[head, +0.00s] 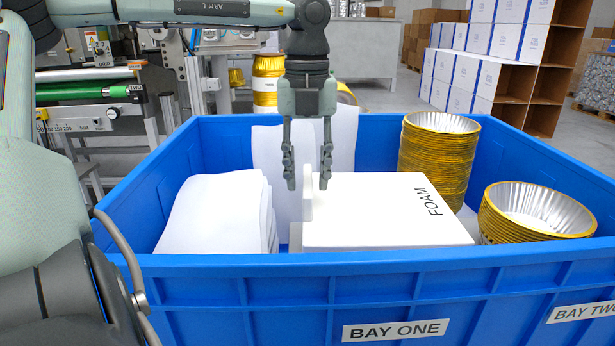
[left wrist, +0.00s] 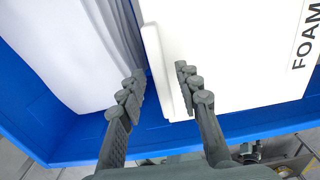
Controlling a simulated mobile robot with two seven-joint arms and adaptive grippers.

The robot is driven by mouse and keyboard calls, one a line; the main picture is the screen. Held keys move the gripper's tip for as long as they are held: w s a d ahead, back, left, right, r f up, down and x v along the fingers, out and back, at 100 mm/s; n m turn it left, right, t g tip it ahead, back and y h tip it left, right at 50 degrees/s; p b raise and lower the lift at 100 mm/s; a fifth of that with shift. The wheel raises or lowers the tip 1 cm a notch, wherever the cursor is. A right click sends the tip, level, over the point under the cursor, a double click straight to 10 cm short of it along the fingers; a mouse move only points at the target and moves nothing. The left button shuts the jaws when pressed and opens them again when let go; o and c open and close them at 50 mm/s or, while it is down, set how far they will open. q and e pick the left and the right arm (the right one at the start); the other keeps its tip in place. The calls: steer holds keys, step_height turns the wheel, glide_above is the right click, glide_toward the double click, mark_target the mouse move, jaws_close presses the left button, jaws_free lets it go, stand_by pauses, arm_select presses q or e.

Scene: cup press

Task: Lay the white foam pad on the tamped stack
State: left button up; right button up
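The white foam pad (head: 385,215), marked FOAM, lies flat in the blue crate (head: 290,290), behind its front wall. An upright white tab (head: 308,205) stands at its left edge. My left gripper (head: 308,182) points down over this tab, fingers open, one on each side. In the left wrist view the pad (left wrist: 230,50) and its tab (left wrist: 157,65) show, with gaps to the fingertips (left wrist: 160,82). A tall stack of gold foil cups (head: 435,165) and a shorter one (head: 510,225) stand at right. I cannot tell which is tamped. My right gripper is not in view.
White sheets (head: 215,215) lie at the left in the crate, and more white sheets (head: 342,145) stand at its back. The crate front carries BAY ONE (head: 395,330) and BAY TWO (head: 582,312) labels. Machinery, white boxes (head: 480,65) and shelving stand beyond the crate.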

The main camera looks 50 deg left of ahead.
arm_select(q)
step_height(320, 180, up, 6)
steer(key=shift+r, duration=0.2)
step_height(320, 180, up, 5)
steer(key=shift+f+p, duration=0.15)
steer(key=shift+p, duration=0.25)
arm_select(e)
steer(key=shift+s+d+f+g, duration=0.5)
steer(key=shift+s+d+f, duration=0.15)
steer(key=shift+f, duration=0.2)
